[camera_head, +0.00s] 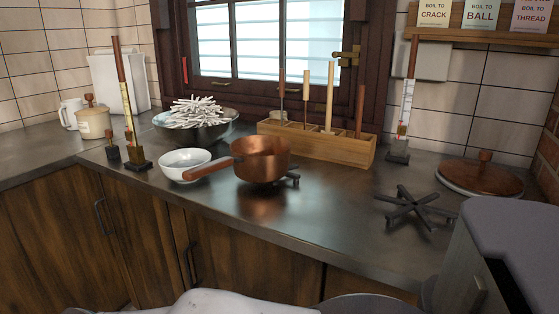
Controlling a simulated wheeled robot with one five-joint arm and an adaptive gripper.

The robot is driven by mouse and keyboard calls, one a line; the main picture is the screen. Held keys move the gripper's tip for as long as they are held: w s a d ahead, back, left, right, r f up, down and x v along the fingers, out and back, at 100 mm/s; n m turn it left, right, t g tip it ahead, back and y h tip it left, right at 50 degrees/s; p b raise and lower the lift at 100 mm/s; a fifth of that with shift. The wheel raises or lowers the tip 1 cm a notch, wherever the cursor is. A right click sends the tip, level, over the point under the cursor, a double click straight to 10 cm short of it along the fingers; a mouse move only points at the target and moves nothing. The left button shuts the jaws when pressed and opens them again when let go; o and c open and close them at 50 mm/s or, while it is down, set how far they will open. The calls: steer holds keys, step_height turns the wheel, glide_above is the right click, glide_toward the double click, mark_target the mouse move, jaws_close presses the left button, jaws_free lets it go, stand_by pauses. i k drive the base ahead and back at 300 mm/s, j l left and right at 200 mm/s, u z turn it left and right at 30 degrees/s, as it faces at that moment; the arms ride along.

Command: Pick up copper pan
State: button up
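The copper pan (262,162) stands upright near the front middle of the dark metal counter. It sits on or just in front of a black trivet, of which only a small part shows at its lower right. Its reddish-brown handle (207,171) points left toward the front edge and crosses in front of a white bowl (185,160). I cannot tell whether handle and bowl touch. My gripper is not seen in this view.
A wooden divided box (315,147) with upright sticks stands behind the pan. A dark bowl of white sticks (195,120) is behind left. Tall thermometers stand left (127,105) and right (406,105). The counter (330,215) between is clear.

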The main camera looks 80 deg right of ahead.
mark_target(256, 159)
steer(key=z, duration=2.3)
steer(key=j+z, duration=0.3)
steer(key=j, duration=0.2)
steer(key=k, duration=0.05)
